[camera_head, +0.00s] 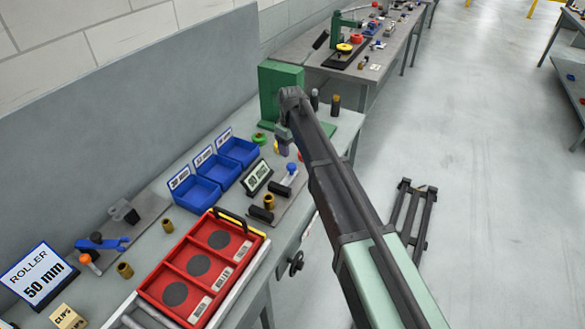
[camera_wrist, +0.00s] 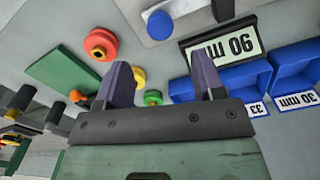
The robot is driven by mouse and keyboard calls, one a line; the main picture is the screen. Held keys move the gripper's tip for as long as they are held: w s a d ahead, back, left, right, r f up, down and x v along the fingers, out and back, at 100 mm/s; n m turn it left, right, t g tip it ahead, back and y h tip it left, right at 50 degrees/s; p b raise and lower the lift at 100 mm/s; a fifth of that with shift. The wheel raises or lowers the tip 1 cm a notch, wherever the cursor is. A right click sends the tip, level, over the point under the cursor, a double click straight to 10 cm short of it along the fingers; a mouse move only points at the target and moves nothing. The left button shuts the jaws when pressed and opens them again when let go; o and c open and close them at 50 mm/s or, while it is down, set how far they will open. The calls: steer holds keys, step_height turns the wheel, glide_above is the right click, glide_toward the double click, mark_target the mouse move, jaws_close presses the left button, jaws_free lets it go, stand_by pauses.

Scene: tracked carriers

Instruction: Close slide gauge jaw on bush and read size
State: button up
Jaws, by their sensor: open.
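The slide gauge is a grey plate (camera_head: 290,205) near the bench's front edge. It carries a blue knob (camera_head: 291,168), a black jaw (camera_head: 281,189) and another black jaw (camera_head: 261,215). A brass bush (camera_head: 269,201) stands between the jaws; I cannot tell whether either touches it. A tilted size sign (camera_head: 257,177) stands behind the gauge. My gripper (camera_head: 287,148) is above the bench, beyond the knob, beside the green stand. In the wrist view my gripper (camera_wrist: 162,78) is open and empty, with the blue knob (camera_wrist: 160,25) ahead of its fingers, apart from them. The bush is out of that view.
Blue bins (camera_head: 195,192) with size labels stand behind the gauge. A red tray (camera_head: 202,265) with a black handle lies to the left. A green stand (camera_head: 280,90) rises behind my gripper. Red and yellow knobs (camera_wrist: 101,45) lie near the fingers. Loose brass bushes (camera_head: 125,270) stand at left.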

mark_target(291, 165)
step_height(291, 165, down, 10)
steer(key=b, duration=0.9)
steer(key=shift+r, duration=0.2)
steer(key=shift+c, duration=0.2)
